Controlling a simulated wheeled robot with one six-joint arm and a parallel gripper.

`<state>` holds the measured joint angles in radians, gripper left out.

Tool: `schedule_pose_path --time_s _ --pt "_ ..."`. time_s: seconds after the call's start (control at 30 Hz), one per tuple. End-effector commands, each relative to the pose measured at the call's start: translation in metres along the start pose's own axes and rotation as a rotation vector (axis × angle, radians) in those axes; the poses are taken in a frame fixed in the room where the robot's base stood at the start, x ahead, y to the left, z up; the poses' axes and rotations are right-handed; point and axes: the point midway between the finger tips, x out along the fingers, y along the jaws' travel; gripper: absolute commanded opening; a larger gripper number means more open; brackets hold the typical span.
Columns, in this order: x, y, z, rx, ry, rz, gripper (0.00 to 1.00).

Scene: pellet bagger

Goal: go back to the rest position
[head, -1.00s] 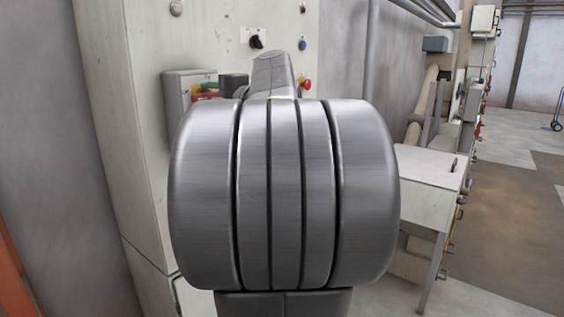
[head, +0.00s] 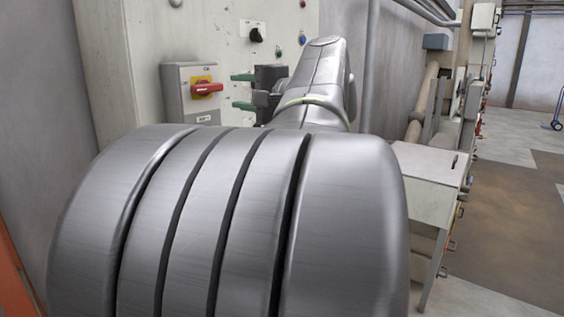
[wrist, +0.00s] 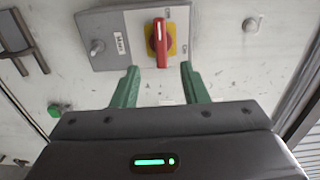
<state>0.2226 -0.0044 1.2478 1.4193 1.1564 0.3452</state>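My gripper (head: 235,91) has green fingers that stand apart with nothing between them. It is in front of the cabinet face, just right of the grey switch box (head: 172,100). The wrist view shows the open fingers (wrist: 160,67) below the box's red rotary handle (wrist: 159,36), apart from it. My large silver arm link fills the lower middle of the head view and hides the lower cabinet.
The pale cabinet (head: 110,70) carries a black knob (head: 257,35) and small buttons. A white box on legs (head: 425,165) stands right of my arm. Open floor (head: 510,220) lies to the right. An orange post (head: 15,280) is at the left edge.

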Motion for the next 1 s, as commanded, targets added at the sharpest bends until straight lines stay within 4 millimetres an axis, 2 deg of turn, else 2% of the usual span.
schedule_pose_path --time_s 0.3,0.77,1.0 --pt "-0.039 0.001 0.0 -0.001 0.003 0.0 0.4" --pt "0.026 -0.002 0.001 0.0 -0.004 -0.001 0.4" --pt "0.066 -0.002 0.001 0.001 -0.004 0.0 0.4"
